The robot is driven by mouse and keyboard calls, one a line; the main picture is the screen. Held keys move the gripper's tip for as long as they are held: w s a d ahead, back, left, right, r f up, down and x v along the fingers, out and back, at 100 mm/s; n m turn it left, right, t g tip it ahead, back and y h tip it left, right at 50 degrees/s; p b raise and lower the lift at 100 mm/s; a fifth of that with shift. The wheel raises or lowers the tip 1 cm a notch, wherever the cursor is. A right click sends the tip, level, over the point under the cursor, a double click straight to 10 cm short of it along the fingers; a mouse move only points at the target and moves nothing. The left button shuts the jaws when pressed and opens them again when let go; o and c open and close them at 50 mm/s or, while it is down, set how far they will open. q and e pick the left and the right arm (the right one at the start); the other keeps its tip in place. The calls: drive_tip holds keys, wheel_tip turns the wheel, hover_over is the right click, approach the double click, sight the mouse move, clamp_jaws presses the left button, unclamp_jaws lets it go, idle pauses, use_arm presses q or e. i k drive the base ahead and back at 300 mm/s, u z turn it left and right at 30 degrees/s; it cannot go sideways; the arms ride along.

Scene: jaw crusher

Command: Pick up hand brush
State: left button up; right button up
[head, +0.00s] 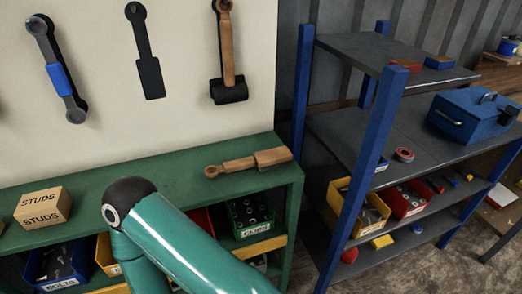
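The hand brush (248,162) lies on top of the green bench near its right end. It has a light wooden handle with a hole at the left end and a wider wooden head at the right. Its bristles cannot be made out. Nothing touches it apart from the bench top. A teal link of one of my arms rises in front of the bench, its dark elbow cap left of and nearer than the brush. Neither of my grippers is in view.
A STUDS box (43,207) stands on the green bench (170,165), with bins below. A blue-post shelf (365,150) stands right, holding a blue toolbox (470,115).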

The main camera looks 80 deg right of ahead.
sight(266, 160)
drive_tip(key=k, duration=1.7)
drive_tip(key=z, duration=0.6)
drive_tip(key=i, duration=0.75)
drive_tip(key=z, duration=0.25)
